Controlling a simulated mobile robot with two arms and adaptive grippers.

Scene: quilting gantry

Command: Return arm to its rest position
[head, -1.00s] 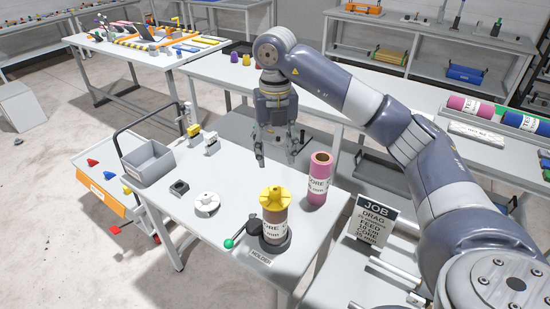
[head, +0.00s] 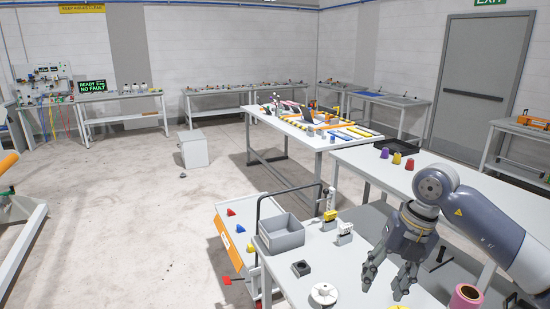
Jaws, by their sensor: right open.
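My right gripper (head: 384,279) is at the lower right of the head view, with its fingers apart and nothing between them. It hangs pointing down over the grey table (head: 330,255), left of a pink roll (head: 466,297) that is cut by the bottom edge. The right arm is bent at the elbow and comes in from the right edge. My left gripper is not in the picture.
On the table are a grey bin (head: 281,236), a black square block (head: 301,269) and a white round flange (head: 324,294). Purple, yellow and red cones (head: 397,158) stand on the bench behind the arm. A workbench (head: 300,130) stands further back. Open floor (head: 130,220) lies left.

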